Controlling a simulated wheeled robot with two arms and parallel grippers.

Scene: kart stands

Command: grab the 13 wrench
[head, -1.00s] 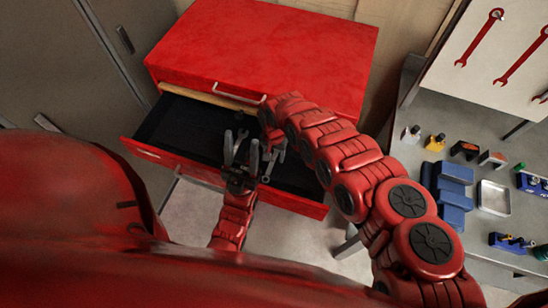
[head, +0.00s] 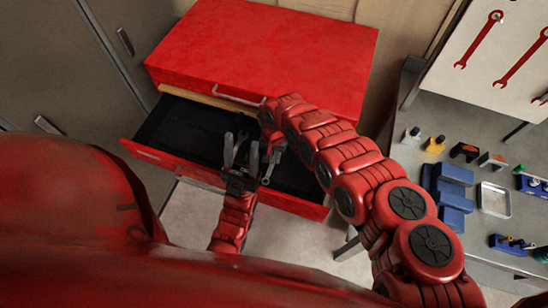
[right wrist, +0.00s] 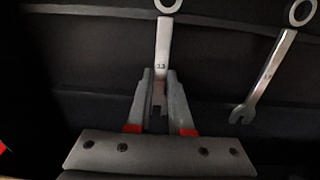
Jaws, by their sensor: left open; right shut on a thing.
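In the right wrist view the wrench marked 13 (right wrist: 162,55) lies in the dark drawer, ring end at the top and open jaw end down between my fingers. My right gripper (right wrist: 160,74) is shut on its shaft. In the head view my right gripper (head: 270,163) is low over the open drawer (head: 182,122), partly hidden by my right arm. My left gripper (head: 241,152) is open and empty, with its fingers up, in front of the drawer just left of my right gripper. A second wrench (right wrist: 268,72) lies to the right, its marking unclear.
The red tool cabinet (head: 265,50) stands behind the open drawer. A grey table (head: 400,150) at the right bears blue blocks (head: 452,190), a metal tray (head: 494,199) and small parts. Red wrenches (head: 479,38) hang on a white board (head: 505,75). A grey locker (head: 50,60) stands at the left.

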